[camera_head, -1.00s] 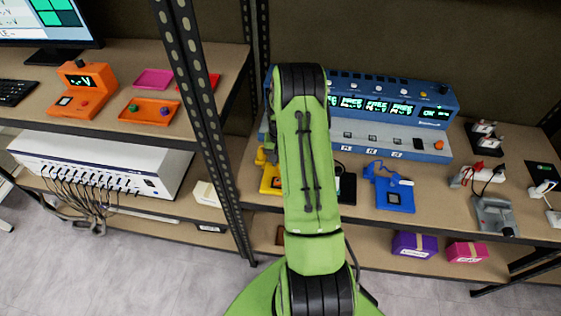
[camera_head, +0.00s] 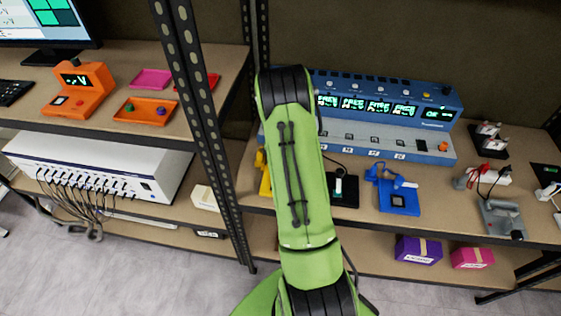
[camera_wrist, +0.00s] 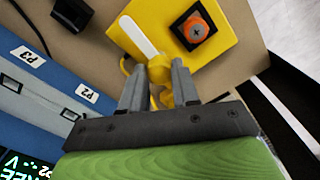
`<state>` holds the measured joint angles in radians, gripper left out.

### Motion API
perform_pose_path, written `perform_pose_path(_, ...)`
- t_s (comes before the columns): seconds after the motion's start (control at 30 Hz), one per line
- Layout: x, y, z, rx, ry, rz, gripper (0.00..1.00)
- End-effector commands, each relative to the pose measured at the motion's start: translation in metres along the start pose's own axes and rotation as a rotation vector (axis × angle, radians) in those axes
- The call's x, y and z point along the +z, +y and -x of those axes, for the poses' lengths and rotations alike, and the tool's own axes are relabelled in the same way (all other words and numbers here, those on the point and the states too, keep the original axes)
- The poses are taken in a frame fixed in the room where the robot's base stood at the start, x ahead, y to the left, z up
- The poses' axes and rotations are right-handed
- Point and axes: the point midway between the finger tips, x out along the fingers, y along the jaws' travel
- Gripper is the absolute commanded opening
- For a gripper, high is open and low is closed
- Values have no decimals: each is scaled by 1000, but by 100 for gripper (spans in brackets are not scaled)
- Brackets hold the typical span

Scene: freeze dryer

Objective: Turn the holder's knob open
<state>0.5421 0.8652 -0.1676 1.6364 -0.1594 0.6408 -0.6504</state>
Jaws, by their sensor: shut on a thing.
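The yellow holder (camera_wrist: 195,60) lies on the shelf in the wrist view, with a yellow knob (camera_wrist: 158,70) at its near edge and a white lever (camera_wrist: 139,37) reaching out from the knob. An orange part with a cross-shaped mark (camera_wrist: 195,30) sits in a black square socket on the holder. My gripper (camera_wrist: 158,80) is shut on the yellow knob, one finger on each side. In the head view only a sliver of the yellow holder (camera_head: 265,184) shows; my green arm hides the rest and the gripper.
The blue and grey machine (camera_head: 420,118) with several lit displays stands behind. A black holder (camera_head: 343,192) and a blue holder (camera_head: 400,200) sit to the right. A black metal post (camera_head: 205,120) stands to the left of my arm.

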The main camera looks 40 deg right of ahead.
Motion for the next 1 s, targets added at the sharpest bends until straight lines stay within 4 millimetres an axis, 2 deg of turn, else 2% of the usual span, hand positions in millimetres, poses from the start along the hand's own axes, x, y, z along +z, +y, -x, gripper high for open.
perform_pose_path(0.3,-1,0,0,1,2,111,0)
perform_pose_path(0.83,0,0,0,1,1,130,0)
perform_pose_path(0.87,0,0,0,1,1,130,35)
perform_pose_path(1.0,0,0,0,1,1,129,56)
